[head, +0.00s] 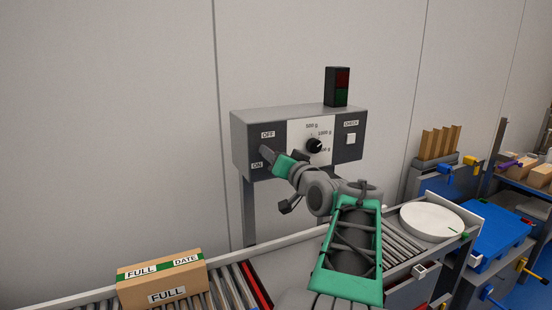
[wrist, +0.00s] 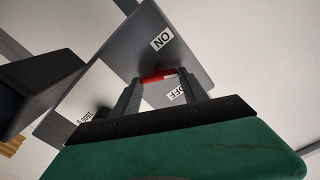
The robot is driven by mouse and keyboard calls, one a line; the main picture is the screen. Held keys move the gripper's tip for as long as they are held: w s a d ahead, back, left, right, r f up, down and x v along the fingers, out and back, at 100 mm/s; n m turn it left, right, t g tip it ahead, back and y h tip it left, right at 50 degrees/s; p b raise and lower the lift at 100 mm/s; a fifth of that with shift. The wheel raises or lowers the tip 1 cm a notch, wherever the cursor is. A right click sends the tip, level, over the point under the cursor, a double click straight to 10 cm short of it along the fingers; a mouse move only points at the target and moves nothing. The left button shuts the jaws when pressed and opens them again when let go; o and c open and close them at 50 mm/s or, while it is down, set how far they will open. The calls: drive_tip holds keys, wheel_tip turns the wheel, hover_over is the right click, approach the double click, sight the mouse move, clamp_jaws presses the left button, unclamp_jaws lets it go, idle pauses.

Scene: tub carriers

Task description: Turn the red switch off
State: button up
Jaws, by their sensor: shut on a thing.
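The red switch (wrist: 157,76) shows in the wrist view as a small red piece between my fingertips, between the ON label (wrist: 162,39) and the OFF label (wrist: 177,94). My gripper (wrist: 160,80) is shut on it, one finger at each side. In the head view my gripper (head: 267,152) is at the left part of the grey control box (head: 350,116), between the OFF label (head: 268,134) above and the ON label (head: 257,166) below. There the switch is hidden behind my gripper, and its exact tilt cannot be told.
A black dial (head: 314,145) and a white CHECK button (head: 351,139) sit to the right on the box. A dark red-and-green lamp (head: 338,87) stands on top. A carton (head: 162,280) lies on the rollers below left. A white round plate (head: 432,220) is at the right.

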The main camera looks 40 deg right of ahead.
drive_tip(key=shift+d+f+m+p, duration=0.1)
drive_tip(key=shift+m+p, duration=0.85)
drive_tip(key=shift+m, duration=2.15)
drive_tip(key=shift+d+f+m+p, duration=0.1)
drive_tip(key=shift+m+p, duration=0.85)
drive_tip(key=shift+m, duration=2.15)
drive_tip(key=o, duration=1.4)
